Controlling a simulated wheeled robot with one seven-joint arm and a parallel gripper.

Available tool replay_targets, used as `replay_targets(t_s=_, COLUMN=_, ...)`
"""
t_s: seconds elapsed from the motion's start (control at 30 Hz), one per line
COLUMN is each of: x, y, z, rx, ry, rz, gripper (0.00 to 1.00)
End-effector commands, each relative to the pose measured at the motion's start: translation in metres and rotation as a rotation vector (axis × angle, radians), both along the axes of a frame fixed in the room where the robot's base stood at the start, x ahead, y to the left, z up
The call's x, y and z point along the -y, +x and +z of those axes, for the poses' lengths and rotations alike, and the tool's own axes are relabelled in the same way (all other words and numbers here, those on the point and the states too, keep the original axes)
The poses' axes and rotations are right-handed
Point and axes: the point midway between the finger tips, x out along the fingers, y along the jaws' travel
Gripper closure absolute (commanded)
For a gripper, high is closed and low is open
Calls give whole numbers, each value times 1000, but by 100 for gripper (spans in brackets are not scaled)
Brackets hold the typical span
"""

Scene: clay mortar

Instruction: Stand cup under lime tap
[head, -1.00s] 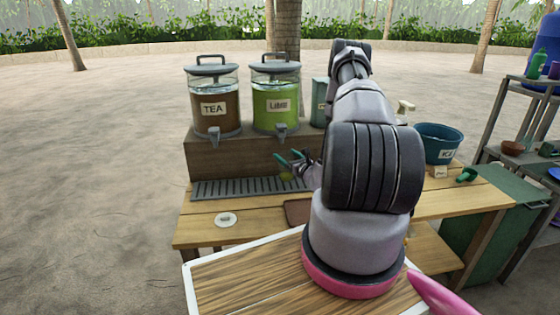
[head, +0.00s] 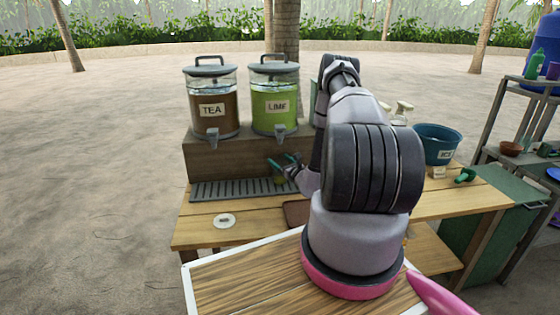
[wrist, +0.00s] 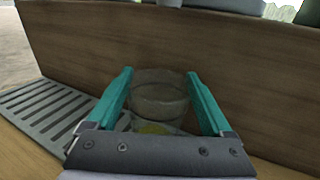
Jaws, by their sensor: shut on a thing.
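My gripper (head: 280,161) has teal fingers, which are shut on a clear cup (wrist: 158,98) in the wrist view. Something yellow-green (wrist: 155,128) shows at the cup's bottom, and a small green spot (head: 279,180) shows below the fingers in the head view. The cup looks upright, close to the wooden riser's front. The lime dispenser (head: 275,105) holds green liquid, and its grey lime tap (head: 280,132) is above my gripper. The cup is near the right end of the slotted drip tray (head: 225,189); I cannot tell whether it touches the tray.
The tea dispenser (head: 211,110) stands left of the lime one on the wooden riser (head: 230,160). A white round label (head: 224,220) lies on the table front. A blue ice bucket (head: 438,145) and a green scoop (head: 465,175) are at the right. My arm hides part of the table.

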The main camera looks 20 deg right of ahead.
Motion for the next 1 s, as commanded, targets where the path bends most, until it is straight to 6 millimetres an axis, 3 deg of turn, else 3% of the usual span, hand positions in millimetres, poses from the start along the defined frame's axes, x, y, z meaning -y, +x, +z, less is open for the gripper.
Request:
replay_targets(t_s=0.37, x=0, y=0, z=4, rx=1, ry=-1, rz=0, gripper=0)
replay_targets(t_s=0.57, x=4, y=-32, z=2, rx=-3, ry=3, rz=-2, gripper=0)
replay_targets(t_s=0.8, x=11, y=-84, z=2, rx=-3, ry=1, rz=-3, gripper=0)
replay_targets(t_s=1.0, x=13, y=-112, z=3, rx=-1, ry=1, rz=-2, gripper=0)
